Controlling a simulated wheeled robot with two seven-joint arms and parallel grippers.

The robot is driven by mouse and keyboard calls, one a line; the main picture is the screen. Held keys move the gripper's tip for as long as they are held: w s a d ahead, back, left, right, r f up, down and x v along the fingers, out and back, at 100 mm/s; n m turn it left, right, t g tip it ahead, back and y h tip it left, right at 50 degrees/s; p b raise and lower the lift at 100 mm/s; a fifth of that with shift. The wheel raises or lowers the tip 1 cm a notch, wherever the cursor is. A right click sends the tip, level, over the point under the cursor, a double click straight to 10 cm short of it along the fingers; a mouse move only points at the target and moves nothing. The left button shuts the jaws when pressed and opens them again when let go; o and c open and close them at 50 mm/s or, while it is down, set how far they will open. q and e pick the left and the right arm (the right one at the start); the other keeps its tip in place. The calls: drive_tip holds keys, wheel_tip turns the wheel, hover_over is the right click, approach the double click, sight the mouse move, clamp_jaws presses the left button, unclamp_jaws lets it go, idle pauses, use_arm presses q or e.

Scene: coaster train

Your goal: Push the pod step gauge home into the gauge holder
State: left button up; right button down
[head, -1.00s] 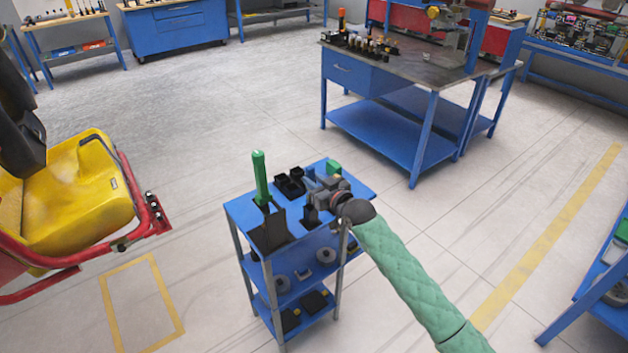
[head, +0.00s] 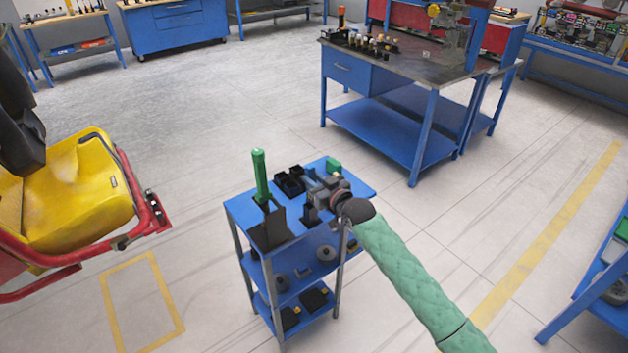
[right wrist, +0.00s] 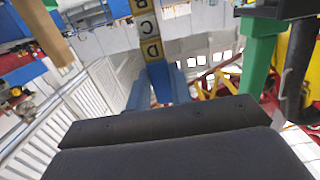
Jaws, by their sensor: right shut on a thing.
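My right gripper (head: 313,184) is over the top of the blue cart and is shut on the pod step gauge. In the head view, my gripper mostly hides the gauge. A small black upright piece (head: 309,215), perhaps the gauge holder, stands just below the gripper. I cannot tell how deep the gauge sits in it. My left gripper is not in view.
Black bins (head: 289,183) and a green block (head: 333,164) are behind the gripper. A yellow ride seat (head: 75,195) is at the left.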

drive_tip(key=shift+f, duration=0.1)
idle(0.3)
drive_tip(key=shift+f+b, duration=0.3)
drive_tip(key=shift+f, duration=0.15)
drive_tip(key=shift+f+b, duration=1.5)
drive_tip(key=shift+f, duration=1.1)
idle(0.7)
drive_tip(key=shift+f, duration=0.1)
drive_tip(key=shift+f, duration=0.2)
drive_tip(key=shift+f+b, duration=0.35)
drive_tip(key=shift+f, duration=0.05)
